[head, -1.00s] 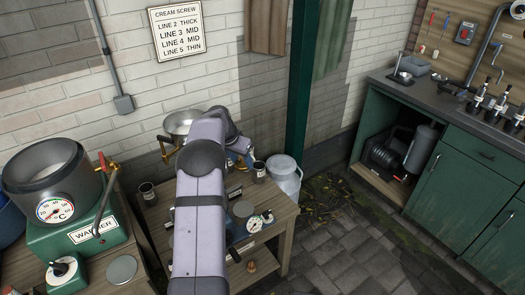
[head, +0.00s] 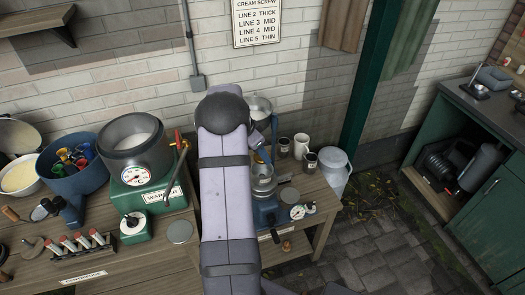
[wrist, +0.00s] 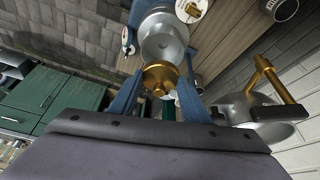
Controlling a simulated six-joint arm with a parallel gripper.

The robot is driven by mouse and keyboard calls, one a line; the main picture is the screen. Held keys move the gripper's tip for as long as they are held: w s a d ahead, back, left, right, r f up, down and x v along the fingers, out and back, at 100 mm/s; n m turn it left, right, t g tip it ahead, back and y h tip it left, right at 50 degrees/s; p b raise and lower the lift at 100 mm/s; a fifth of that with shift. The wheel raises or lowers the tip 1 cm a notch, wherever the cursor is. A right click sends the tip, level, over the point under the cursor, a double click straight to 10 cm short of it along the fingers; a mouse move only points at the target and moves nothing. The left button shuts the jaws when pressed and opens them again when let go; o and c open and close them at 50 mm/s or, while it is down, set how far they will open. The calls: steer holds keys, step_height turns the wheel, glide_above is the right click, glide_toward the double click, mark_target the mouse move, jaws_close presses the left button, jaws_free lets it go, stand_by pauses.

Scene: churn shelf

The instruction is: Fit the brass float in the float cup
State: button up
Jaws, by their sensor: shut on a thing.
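The brass float (wrist: 160,78) is between the two blue fingers of my gripper (wrist: 160,88) in the wrist view, and the gripper is shut on it. Just beyond it in the wrist view is a round silver vessel (wrist: 163,45) on a blue machine, apparently the float cup; I cannot tell whether the float touches it. In the head view the silver vessel (head: 263,182) stands on the blue machine base (head: 265,211), right of my arm. My gripper (head: 262,157) is just above it there, and the float cannot be made out.
A silver bowl with a brass tap (wrist: 225,108) is close to my right finger in the wrist view. The green warmer (head: 145,190) is left of my arm.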

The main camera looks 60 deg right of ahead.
mark_target(260, 162)
steer(key=shift+f, duration=0.15)
steer(key=shift+f+b, duration=0.65)
steer(key=shift+f, duration=1.05)
steer(key=shift+b, duration=0.7)
stand_by(0.5)
steer(key=shift+f+b, duration=1.05)
steer(key=shift+b, duration=0.4)
stand_by(1.2)
steer(key=shift+r, duration=0.3)
steer(key=shift+r+p, duration=0.3)
steer(key=shift+r, duration=0.05)
steer(key=shift+r, duration=0.4)
stand_by(1.2)
